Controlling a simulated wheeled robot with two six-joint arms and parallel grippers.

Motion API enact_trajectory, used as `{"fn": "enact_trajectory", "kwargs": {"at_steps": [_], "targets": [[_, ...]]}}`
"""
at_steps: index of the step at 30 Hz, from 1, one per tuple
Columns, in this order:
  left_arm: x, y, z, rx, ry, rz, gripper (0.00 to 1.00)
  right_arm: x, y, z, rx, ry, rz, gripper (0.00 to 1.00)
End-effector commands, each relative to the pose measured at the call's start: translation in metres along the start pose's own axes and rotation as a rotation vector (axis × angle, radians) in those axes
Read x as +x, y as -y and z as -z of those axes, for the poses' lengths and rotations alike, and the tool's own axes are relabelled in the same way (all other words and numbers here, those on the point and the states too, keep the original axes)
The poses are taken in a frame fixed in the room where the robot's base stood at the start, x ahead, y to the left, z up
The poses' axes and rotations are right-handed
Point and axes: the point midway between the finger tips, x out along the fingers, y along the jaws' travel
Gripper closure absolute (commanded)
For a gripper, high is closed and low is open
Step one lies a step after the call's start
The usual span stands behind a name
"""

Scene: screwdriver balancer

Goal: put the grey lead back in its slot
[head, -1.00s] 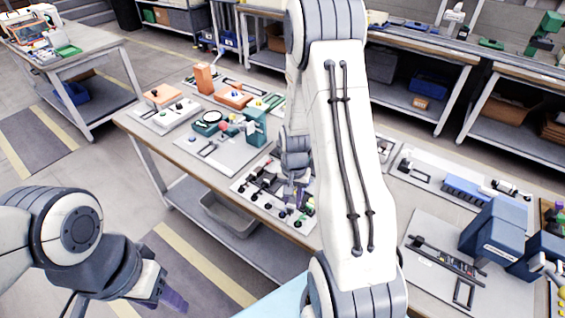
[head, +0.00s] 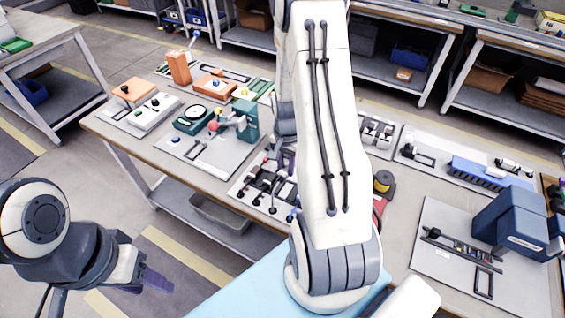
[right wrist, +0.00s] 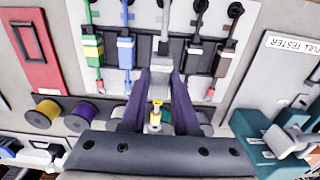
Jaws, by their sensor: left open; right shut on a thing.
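The grey lead (right wrist: 163,48) is in the upper middle of the right wrist view, its cable running up from a grey plug body. My right gripper (right wrist: 158,92) is shut on this plug between its purple fingers. A small yellow-and-metal tip (right wrist: 155,114) shows between the fingers. The lead lies in line with a row of other leads on a pale rack panel (right wrist: 145,13); I cannot tell whether it touches the panel or its slot. My left gripper (head: 153,281) is open and empty, low at the left, away from the bench.
Neighbouring leads hang close by: a green one (right wrist: 92,48) and a blue one (right wrist: 126,50) at left, dark ones (right wrist: 194,55) at right. Purple and yellow spools (right wrist: 81,116), a red frame (right wrist: 37,50) and a teal tester (right wrist: 275,140) stand around. Floor near the left gripper is clear.

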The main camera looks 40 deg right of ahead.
Motion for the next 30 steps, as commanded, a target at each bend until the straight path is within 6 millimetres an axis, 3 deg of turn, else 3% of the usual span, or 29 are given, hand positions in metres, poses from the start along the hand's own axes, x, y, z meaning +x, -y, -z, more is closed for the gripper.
{"fn": "enact_trajectory", "kwargs": {"at_steps": [16,30], "targets": [[0.053,0.004,-0.003,0.001,0.000,0.000,0.50,0.065,-0.001,0.000,0.000,0.000,0.000,1.00],[0.056,0.004,-0.003,0.001,0.000,0.000,0.50,0.072,0.000,0.000,-0.001,0.000,0.000,1.00]]}}
